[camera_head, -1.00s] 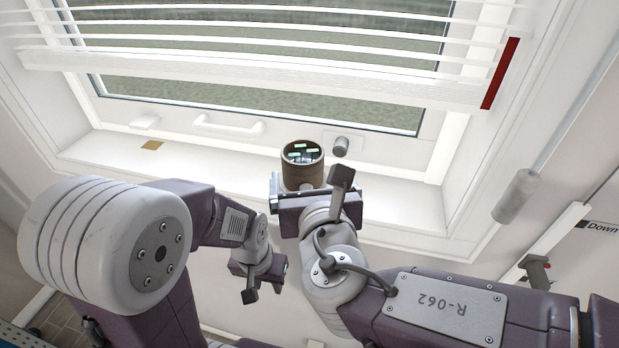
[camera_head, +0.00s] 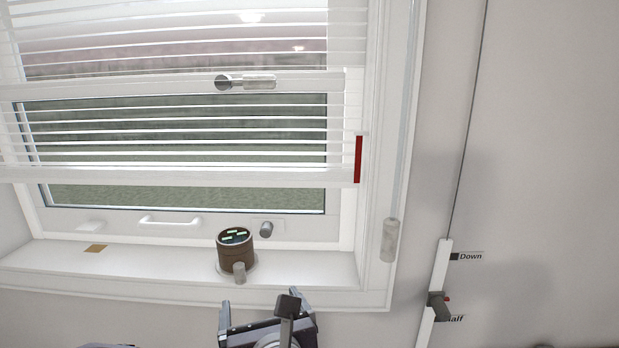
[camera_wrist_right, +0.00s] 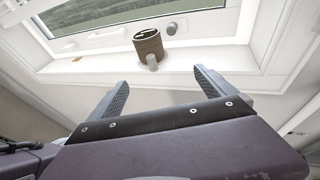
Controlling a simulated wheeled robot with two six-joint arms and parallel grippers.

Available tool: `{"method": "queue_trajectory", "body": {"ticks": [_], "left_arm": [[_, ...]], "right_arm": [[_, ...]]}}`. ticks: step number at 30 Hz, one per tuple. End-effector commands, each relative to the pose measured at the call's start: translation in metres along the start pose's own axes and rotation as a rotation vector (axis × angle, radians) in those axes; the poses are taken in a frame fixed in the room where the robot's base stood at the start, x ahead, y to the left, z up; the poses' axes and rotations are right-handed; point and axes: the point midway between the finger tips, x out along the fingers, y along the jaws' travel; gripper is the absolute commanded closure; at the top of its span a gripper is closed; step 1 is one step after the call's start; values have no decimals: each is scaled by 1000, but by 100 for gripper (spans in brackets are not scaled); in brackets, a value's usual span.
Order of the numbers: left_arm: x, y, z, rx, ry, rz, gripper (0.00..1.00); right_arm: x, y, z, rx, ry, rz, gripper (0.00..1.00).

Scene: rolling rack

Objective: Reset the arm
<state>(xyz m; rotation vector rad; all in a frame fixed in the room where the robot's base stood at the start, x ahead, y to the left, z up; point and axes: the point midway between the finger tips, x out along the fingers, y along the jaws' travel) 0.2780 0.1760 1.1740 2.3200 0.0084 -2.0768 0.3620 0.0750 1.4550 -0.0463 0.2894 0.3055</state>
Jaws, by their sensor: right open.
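My right gripper (camera_head: 267,306) is at the bottom centre of the head view, below the window sill. Its two fingers are spread with nothing between them. The right wrist view shows this gripper (camera_wrist_right: 160,80) open, with a brown cylinder (camera_wrist_right: 149,42) beyond the fingertips, apart from them. In the head view the brown cylinder (camera_head: 236,257) stands on the sill with green marks in its dark top. A small grey knob (camera_head: 239,272) shows at its front. My left gripper is out of view.
The white sill (camera_head: 150,262) holds a small tan square (camera_head: 96,248). Behind are a window handle (camera_head: 170,221), a grey knob (camera_head: 266,229) and blinds (camera_head: 180,173) with a red strip (camera_head: 358,159). A slider (camera_head: 438,306) on a rail is at right, beside "Down" and "alf" labels.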

Motion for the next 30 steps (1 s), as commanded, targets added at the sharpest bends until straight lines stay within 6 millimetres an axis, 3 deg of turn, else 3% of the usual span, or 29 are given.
{"method": "queue_trajectory", "body": {"ticks": [11, 14, 17, 20, 24, 27, 30], "left_arm": [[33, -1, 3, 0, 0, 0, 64], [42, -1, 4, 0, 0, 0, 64], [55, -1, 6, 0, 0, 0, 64], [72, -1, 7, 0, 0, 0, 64], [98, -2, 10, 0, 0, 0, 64], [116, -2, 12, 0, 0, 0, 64], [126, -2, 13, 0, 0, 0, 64]], "right_arm": [[43, -99, -44, 56, 49, -256, 6], [50, -136, -70, 101, 96, -351, 6], [54, -179, -108, 183, 165, -468, 6], [48, -230, -167, 355, 257, -626, 6], [15, -289, -278, 815, 372, -930, 6], [-20, -301, -359, 1298, 377, -1200, 6], [-45, -279, -419, 1881, 255, -1493, 6]]}}
